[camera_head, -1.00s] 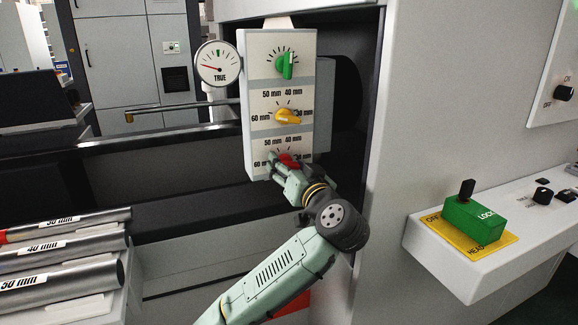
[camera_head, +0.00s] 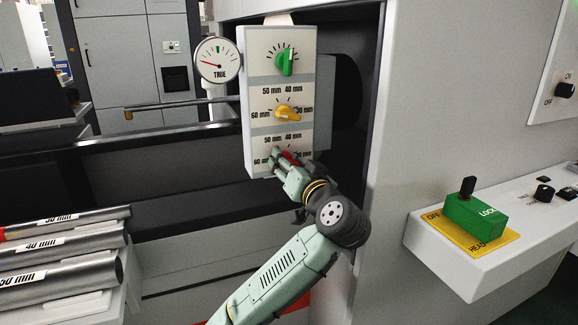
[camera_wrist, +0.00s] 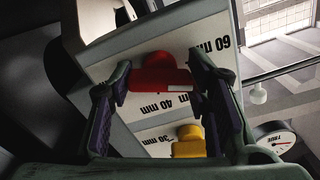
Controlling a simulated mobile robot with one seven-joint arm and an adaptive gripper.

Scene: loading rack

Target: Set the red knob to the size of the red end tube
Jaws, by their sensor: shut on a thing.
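The red knob (camera_wrist: 162,74) is the lowest on the control panel (camera_head: 251,130). In the wrist view it sits between the two fingers of my gripper (camera_wrist: 158,90), which is shut on it. A white mark shows on the knob's right half, near a partly hidden label; its exact setting is hard to tell. In the head view my gripper (camera_head: 282,164) mostly hides the red knob (camera_head: 290,156). The red end tube (camera_head: 75,220) lies rearmost on the rack at left, its label appearing to read 30 mm; its red end is at the picture edge.
The yellow knob (camera_head: 288,113) and green knob (camera_head: 286,62) sit above on the panel. A dial gauge (camera_head: 218,61) marked TRUE is left of it. Two more tubes, labelled 40 mm (camera_head: 85,242) and 50 mm (camera_head: 80,272), lie in front. A green lock box (camera_head: 474,217) stands right.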

